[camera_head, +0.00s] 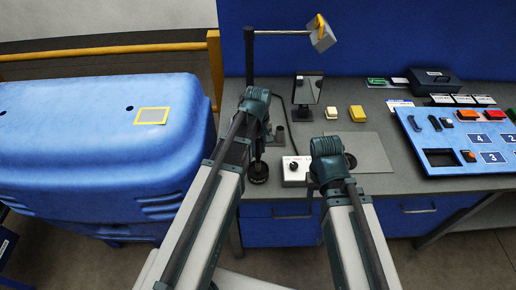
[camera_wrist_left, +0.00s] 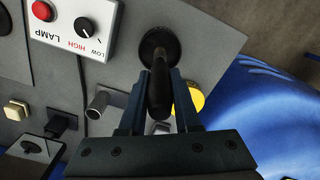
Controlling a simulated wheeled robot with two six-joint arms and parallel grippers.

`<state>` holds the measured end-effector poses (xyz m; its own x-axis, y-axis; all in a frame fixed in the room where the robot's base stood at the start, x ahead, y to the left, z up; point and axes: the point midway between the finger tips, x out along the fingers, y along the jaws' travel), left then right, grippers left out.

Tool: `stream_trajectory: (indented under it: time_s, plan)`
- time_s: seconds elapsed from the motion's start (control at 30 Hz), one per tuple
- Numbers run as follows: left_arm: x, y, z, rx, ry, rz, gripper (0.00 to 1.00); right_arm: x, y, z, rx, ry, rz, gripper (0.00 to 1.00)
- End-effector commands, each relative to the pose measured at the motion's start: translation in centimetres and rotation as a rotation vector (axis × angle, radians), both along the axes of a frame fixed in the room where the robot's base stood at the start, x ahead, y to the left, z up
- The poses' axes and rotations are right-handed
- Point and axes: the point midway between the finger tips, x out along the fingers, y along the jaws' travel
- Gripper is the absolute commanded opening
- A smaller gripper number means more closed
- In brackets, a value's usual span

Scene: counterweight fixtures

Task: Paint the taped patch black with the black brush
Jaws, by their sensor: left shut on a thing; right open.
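The taped patch (camera_head: 151,116) is a pale rectangle framed in yellow tape on top of the blue housing (camera_head: 90,150), at the left of the head view. My left gripper (camera_head: 258,150) is over the bench's front left part, apart from the patch. It is shut on a dark upright handle, seemingly the black brush (camera_wrist_left: 160,90), which shows between the fingers in the left wrist view. A round dark disc (camera_wrist_left: 160,42) is at the handle's far end; I cannot tell whether it touches the bench. My right gripper (camera_head: 325,160) is open over the bench; its fingertips are mostly hidden.
The grey bench (camera_head: 285,140) carries a white lamp control box (camera_head: 294,172), a small mirror (camera_head: 308,90), yellow blocks (camera_head: 357,113) and a blue panel (camera_head: 460,138). A lamp post (camera_head: 250,60) stands behind my left gripper. A narrow gap separates housing and bench.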

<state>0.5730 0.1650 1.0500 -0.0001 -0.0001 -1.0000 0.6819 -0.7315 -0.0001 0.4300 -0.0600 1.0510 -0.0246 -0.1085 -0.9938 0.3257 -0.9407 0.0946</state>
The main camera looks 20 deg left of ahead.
Motion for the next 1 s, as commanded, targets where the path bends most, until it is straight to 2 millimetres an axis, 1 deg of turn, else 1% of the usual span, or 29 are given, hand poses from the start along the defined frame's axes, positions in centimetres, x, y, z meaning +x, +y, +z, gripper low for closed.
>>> stream_trajectory:
  time_s: [0.73,1.0]
  plan:
    - [0.0,0.0,-0.93,0.0,0.0,0.0,0.0,0.0,0.0,-0.93,0.0,0.0,0.0,0.5]
    - [0.0,0.0,-0.86,0.0,0.0,0.0,0.0,0.0,0.0,-0.86,0.0,0.0,0.0,0.5]
